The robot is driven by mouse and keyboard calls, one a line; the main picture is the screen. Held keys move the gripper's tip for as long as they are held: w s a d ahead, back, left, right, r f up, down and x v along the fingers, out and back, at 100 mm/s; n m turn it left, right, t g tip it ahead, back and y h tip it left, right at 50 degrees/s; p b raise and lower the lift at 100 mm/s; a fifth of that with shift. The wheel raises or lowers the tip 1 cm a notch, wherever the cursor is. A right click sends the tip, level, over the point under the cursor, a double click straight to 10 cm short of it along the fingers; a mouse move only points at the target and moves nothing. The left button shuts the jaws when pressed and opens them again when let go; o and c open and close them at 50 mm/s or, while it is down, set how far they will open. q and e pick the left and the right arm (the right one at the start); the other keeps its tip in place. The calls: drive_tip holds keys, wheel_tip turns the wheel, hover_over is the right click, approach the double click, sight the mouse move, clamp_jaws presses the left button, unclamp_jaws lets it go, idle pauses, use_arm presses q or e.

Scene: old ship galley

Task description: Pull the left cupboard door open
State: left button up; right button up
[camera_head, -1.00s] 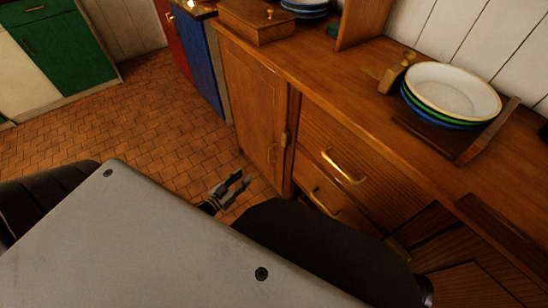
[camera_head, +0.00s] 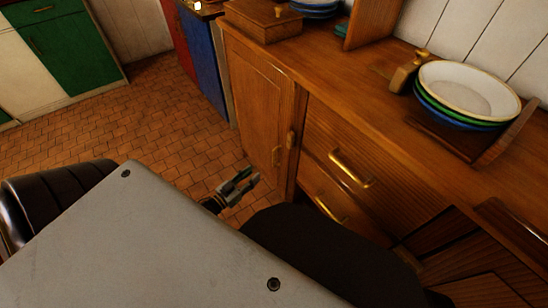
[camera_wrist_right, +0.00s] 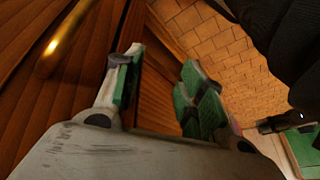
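The left cupboard door (camera_head: 262,110) is a brown wooden panel at the left end of the counter front in the head view. It looks shut. My right gripper is hidden in the head view. In the right wrist view my right gripper (camera_wrist_right: 160,85) has its green-padded fingers apart with nothing between them, close to a wooden front with a brass handle (camera_wrist_right: 68,35).
Right of the door are drawers with brass handles (camera_head: 350,170). The counter (camera_head: 370,85) carries stacked plates (camera_head: 470,92) in a wooden rack and a wooden box (camera_head: 262,20). A blue cupboard (camera_head: 203,60) stands beyond. The tiled floor (camera_head: 120,125) left of the door is clear.

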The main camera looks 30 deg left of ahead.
use_arm(q)
drive_tip(key=b, duration=0.3)
hover_over(274, 166)
drive_tip(key=s, duration=0.2)
drive_tip(key=shift+w+a+b, duration=0.2)
drive_tip(key=shift+w+b, duration=0.3)
drive_tip(key=shift+w, duration=0.8)
use_arm(e)
wheel_tip(274, 166, down, 9)
drive_tip(key=a+t+y, duration=0.1)
drive_tip(key=a, duration=0.1)
drive_tip(key=shift+w+m, duration=0.25)
drive_tip(key=shift+m, duration=0.15)
use_arm(q)
drive_tip(key=shift+c, duration=0.2)
use_arm(e)
drive_tip(key=shift+w+r+t, duration=0.1)
drive_tip(key=shift+r+t, duration=0.1)
drive_tip(key=shift+t, duration=0.1)
use_arm(q)
clamp_jaws()
